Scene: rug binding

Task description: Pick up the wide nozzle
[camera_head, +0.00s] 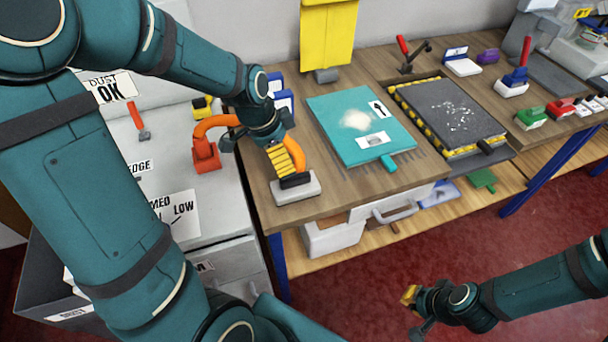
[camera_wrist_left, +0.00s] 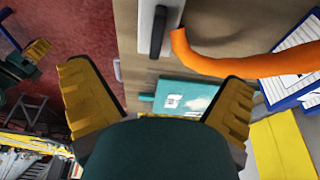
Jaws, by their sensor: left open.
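A black, wide-mouthed nozzle (camera_head: 295,181) lies on a pale grey block at the table's near left corner; I take it as the wide nozzle. An orange hose (camera_head: 294,152) curves down to it. In the left wrist view the dark nozzle (camera_wrist_left: 158,30) shows at the top, beside the orange hose (camera_wrist_left: 225,65). My left gripper (camera_head: 279,160) is over the table, just above and behind the nozzle. Its yellow-padded fingers (camera_wrist_left: 160,100) are spread, with nothing between them. My right gripper (camera_head: 413,312) is low over the red floor, fingers apart and empty.
A teal board (camera_head: 335,115) with a pale powdery patch lies right of the nozzle. A dark mat (camera_head: 455,110) sits in a yellow-edged tray beyond it. A red-orange hose fitting (camera_head: 205,153) stands on the grey cabinet at left. Blue-framed cards (camera_head: 282,92) stand behind my left gripper.

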